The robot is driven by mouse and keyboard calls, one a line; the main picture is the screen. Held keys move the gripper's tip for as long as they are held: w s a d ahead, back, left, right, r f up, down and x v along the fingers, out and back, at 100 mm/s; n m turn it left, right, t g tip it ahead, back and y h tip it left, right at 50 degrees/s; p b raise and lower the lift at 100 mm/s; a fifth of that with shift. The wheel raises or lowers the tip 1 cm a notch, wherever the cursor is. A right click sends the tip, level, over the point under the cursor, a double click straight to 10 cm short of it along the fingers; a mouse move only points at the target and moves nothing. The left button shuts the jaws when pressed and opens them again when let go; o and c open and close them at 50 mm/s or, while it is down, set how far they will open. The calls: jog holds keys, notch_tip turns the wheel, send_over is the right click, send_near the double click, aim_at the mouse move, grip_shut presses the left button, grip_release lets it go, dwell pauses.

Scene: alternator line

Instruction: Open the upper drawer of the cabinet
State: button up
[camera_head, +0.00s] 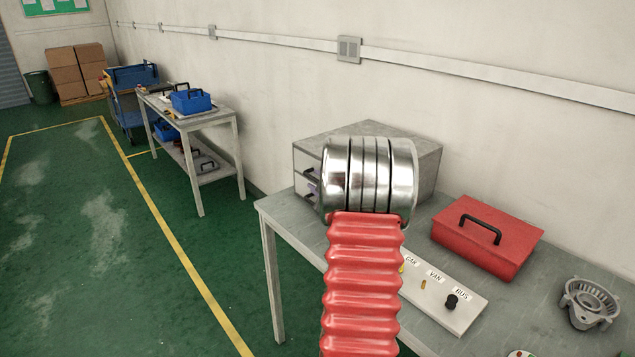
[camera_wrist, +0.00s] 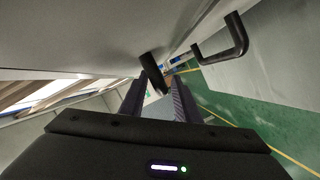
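The grey cabinet (camera_head: 425,160) stands on the workbench, its drawer fronts (camera_head: 304,162) facing left and partly hidden by my arm. In the wrist view, two dark handles show on its grey front. One handle (camera_wrist: 151,72) lies between the fingertips of my gripper (camera_wrist: 157,92). The other handle (camera_wrist: 226,42) is to its right, on the floor side, so the nearer one appears to be the upper drawer's. My gripper's fingers are apart, with no clear contact on the handle. The head view mostly hides my gripper behind my wrist. No drawer is visibly pulled out.
A second table (camera_head: 207,119) with blue boxes stands further back. The green floor left of the bench is clear.

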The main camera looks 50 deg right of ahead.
jog(key=shift+c, duration=0.4)
grip_shut()
jog(key=shift+d, duration=0.1)
